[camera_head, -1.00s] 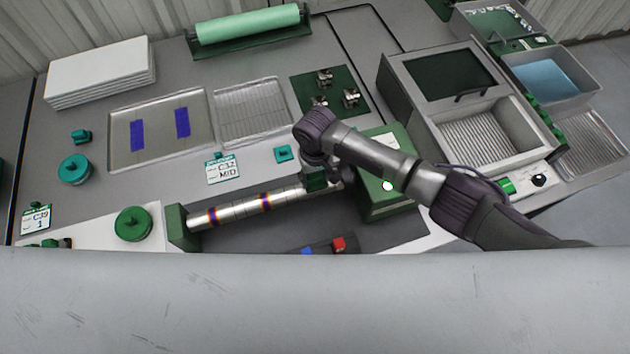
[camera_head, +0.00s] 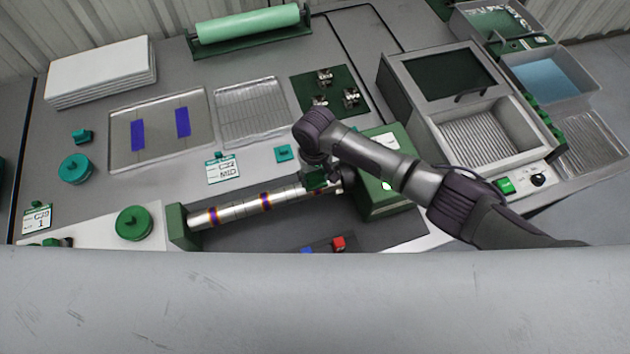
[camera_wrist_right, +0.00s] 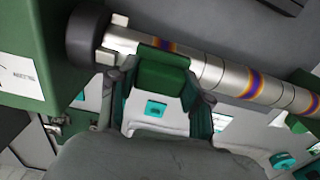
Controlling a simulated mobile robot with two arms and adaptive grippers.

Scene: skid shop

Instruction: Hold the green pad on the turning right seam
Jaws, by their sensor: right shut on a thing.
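A metal tube (camera_head: 240,210) lies across the lathe-like fixture, with dark blue and orange heat-tinted seams. My right gripper (camera_wrist_right: 162,88) is shut on a green pad (camera_wrist_right: 162,76). The pad's curved upper end is at the tube's side by the right seam (camera_wrist_right: 165,45), whose tint shows just above the pad. It looks touching, but contact is partly hidden. In the head view my right gripper (camera_head: 316,172) covers the right seam, and a little of the pad shows below it. The chuck (camera_wrist_right: 90,38) is close beside the pad. My left gripper is not in view.
The green headstock (camera_head: 380,205) stands right of the tube and a green end support (camera_head: 180,228) at its left. Behind are a tray (camera_head: 160,155), a wire rack (camera_head: 250,112) and a clamp board (camera_head: 325,80).

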